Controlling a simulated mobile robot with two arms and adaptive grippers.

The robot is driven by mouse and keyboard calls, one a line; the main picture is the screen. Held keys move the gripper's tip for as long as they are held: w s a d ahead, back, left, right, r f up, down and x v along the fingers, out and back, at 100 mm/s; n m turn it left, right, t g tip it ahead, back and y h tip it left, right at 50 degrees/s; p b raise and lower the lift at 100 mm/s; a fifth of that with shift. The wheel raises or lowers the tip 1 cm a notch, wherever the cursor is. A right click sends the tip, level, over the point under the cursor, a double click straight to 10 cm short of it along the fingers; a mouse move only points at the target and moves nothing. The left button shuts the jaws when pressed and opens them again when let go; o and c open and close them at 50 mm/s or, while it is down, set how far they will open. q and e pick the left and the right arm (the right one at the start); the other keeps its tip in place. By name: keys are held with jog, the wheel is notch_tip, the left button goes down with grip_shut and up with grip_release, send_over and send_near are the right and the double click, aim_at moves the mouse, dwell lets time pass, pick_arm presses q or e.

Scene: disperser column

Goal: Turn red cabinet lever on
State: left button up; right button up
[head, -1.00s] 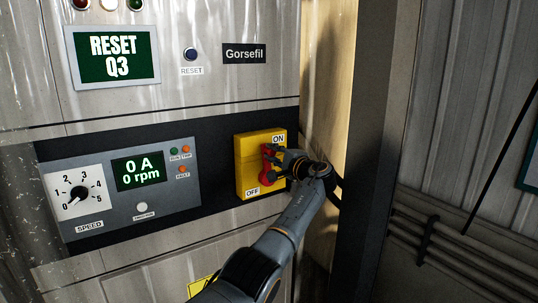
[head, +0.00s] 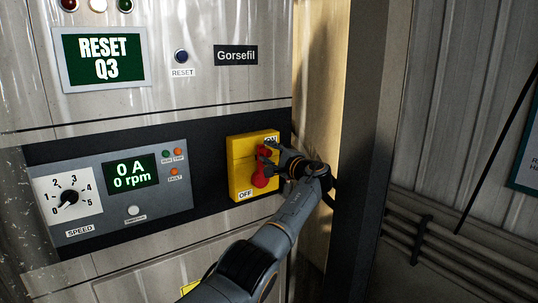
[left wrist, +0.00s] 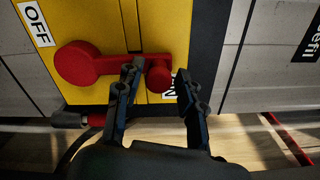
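The red lever (head: 260,179) is on a yellow switch box (head: 240,150) in the cabinet's dark band. OFF is at the box's lower left, ON at its upper right. In the left wrist view the lever (left wrist: 80,65) has a large round end towards OFF and a smaller knob towards ON. My left gripper (head: 268,155) is at the lever's upper part. Its fingers (left wrist: 160,78) are apart on either side of the small knob. One finger overlaps the lever's arm; I cannot tell whether it touches. A finger partly covers the ON label. My right gripper is out of view.
A control panel (head: 110,213) with a speed dial and a display reading 0 A, 0 rpm is left of the box. Above, a screen (head: 105,58) reads RESET Q3. A dark post (head: 362,150) stands close right of my gripper. Pipes run along the right wall.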

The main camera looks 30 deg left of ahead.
pick_arm(q)
jog(key=shift+f, duration=0.1)
jog(key=shift+d, duration=0.1)
jog(key=v, duration=1.1)
jog(key=shift+d, duration=0.4)
jog(key=shift+s, duration=0.1)
